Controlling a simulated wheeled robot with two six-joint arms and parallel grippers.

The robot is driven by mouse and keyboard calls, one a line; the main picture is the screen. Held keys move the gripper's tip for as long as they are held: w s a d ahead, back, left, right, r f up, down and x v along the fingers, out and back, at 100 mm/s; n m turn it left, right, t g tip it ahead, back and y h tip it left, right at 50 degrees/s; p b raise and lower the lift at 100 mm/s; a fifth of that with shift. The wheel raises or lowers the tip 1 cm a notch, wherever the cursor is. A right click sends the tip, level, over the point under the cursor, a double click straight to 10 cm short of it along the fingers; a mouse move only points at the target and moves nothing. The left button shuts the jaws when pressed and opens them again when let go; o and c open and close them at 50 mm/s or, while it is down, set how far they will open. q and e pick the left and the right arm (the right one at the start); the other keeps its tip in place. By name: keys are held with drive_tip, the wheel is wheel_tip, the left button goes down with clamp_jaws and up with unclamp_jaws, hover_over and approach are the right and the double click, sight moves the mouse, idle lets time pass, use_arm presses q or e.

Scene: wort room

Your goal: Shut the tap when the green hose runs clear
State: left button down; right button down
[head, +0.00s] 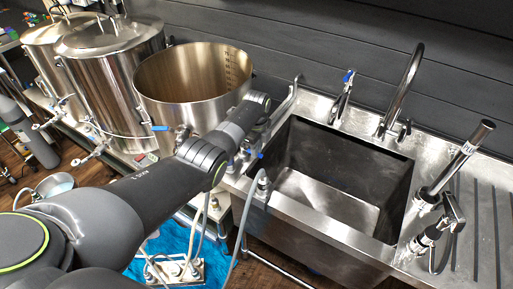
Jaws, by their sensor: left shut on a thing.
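My left arm reaches from the left to the sink's left edge. My left gripper (246,156) points down there, small and partly hidden by my own wrist. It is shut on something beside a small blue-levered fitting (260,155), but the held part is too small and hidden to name. A tap with a blue top (346,88) and a tall gooseneck tap (402,85) stand behind the sink (318,222). No hose that I can tell is green shows, and I see no running water. A grey hose (240,232) hangs at the sink's front left. My right gripper is not in view.
An open steel kettle (190,72) stands behind my arm, with a blue-handled valve (157,127). Two lidded kettles (107,75) stand to its left. A chrome upright fitting (460,160) rises right of the sink. A blue cloth or mat (172,240) lies below.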

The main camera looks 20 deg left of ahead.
use_arm(q)
drive_tip(key=shift+d+f, duration=0.1)
idle(0.3)
drive_tip(key=c, duration=1.4)
unclamp_jaws()
drive_tip(key=shift+r, duration=0.35)
wheel_tip(320, 180, up, 17)
drive_tip(key=shift+f+b, duration=0.1)
drive_tip(key=shift+b, duration=0.55)
drive_tip(key=shift+s+f, duration=0.1)
